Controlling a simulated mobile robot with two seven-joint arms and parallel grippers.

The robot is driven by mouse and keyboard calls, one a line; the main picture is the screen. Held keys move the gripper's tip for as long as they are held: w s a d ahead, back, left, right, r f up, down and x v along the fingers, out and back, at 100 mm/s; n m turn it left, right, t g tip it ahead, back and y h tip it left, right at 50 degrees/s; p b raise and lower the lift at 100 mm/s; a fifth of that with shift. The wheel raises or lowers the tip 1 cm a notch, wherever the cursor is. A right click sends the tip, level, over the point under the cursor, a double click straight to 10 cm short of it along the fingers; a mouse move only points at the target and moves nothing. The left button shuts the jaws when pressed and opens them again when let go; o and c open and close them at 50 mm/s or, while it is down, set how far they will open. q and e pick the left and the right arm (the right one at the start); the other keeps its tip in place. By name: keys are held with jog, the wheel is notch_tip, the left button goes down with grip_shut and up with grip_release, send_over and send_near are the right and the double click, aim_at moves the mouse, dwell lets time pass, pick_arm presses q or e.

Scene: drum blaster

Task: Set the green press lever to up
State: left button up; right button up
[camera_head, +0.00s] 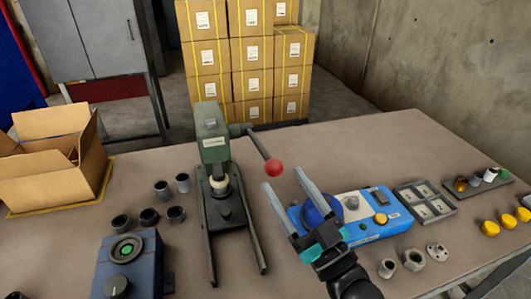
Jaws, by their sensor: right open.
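The green press (213,140) stands upright on the table, left of the middle. Its lever (255,143) is a dark bar coming out of the press's right side and slanting down to the right. It ends in a red ball knob (273,168). My right gripper (282,178) is open, its two long grey fingers pointing away from me, with the tips just below and to the right of the red knob in the picture. Nothing is seen between the fingers near the tips. I cannot tell whether a finger touches the knob. My left gripper is not in view.
A blue device (375,222) lies partly behind my right gripper. A dark blue control box (128,265) with a knob stands front left, near several dark cups (149,216). An open cardboard box (45,170) is at the left. A grey tray (425,203) and small parts are at the right.

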aim_at(276, 170)
jog(key=x, duration=0.6)
jog(key=shift+w+a+r, duration=0.1)
jog(key=shift+w+a, duration=0.15)
jog(key=shift+w, duration=0.05)
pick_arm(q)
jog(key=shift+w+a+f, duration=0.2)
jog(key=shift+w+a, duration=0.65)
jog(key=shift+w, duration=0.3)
pick_arm(e)
jog(key=shift+w+a+r, duration=0.25)
jog(key=shift+w+a, duration=0.1)
jog(key=shift+w, duration=0.15)
jog(key=c, duration=0.6)
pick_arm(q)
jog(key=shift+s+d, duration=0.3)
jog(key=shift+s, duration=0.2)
pick_arm(e)
grip_shut()
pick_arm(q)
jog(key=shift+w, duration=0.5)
